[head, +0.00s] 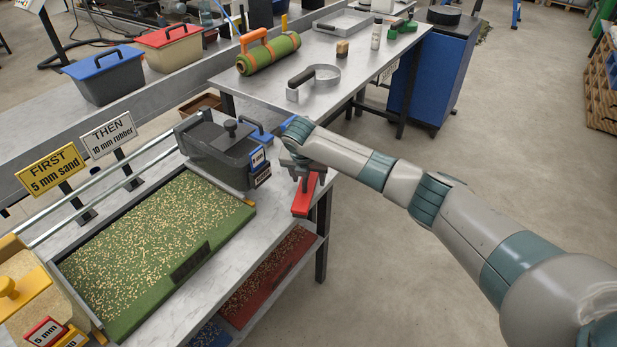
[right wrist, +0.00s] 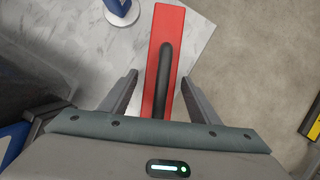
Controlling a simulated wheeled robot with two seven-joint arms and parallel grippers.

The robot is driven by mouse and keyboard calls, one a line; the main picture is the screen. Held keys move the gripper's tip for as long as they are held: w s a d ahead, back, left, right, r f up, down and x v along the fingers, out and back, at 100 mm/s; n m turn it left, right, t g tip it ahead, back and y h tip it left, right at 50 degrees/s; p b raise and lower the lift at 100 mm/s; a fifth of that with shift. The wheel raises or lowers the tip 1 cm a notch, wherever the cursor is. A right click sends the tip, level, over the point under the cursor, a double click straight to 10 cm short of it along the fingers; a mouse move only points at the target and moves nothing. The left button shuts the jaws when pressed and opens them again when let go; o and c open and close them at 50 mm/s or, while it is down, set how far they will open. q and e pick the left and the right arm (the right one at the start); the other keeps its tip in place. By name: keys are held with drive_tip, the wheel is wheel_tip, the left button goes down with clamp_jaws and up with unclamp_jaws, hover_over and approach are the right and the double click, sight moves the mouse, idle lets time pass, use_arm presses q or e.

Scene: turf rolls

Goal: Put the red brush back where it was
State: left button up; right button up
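The red brush (head: 303,198) is at the right edge of the near table, with its black handle up. In the right wrist view the brush (right wrist: 178,28) lies lengthwise between my fingers, partly over pale tabletop and partly against the floor beyond. My right gripper (head: 301,178) is over it, pointing down. In the wrist view this gripper (right wrist: 159,80) is open, one finger on each side of the black handle (right wrist: 164,75), with gaps showing. I cannot tell whether the brush rests fully on the table. My left gripper is not in view.
A dark grey bin (head: 222,152) stands just left of the brush. A green tray of granules (head: 150,250) and two signs (head: 108,135) are further left. A blue-handled tool (head: 262,134) is behind. A red tray (head: 268,275) sits on the lower shelf. Floor is open to the right.

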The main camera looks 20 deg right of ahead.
drive_tip(key=shift+v, duration=0.85)
drive_tip(key=b+v, duration=0.1)
drive_tip(key=v, duration=0.8)
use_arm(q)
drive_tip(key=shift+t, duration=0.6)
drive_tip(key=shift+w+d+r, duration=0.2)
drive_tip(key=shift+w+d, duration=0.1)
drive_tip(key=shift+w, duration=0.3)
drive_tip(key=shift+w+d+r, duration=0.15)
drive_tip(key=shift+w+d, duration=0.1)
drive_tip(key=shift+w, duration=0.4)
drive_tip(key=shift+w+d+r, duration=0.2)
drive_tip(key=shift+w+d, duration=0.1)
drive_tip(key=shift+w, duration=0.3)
use_arm(e)
drive_tip(key=shift+s+a+r, duration=0.1)
drive_tip(key=shift+s+r, duration=0.1)
drive_tip(key=shift+r, duration=0.45)
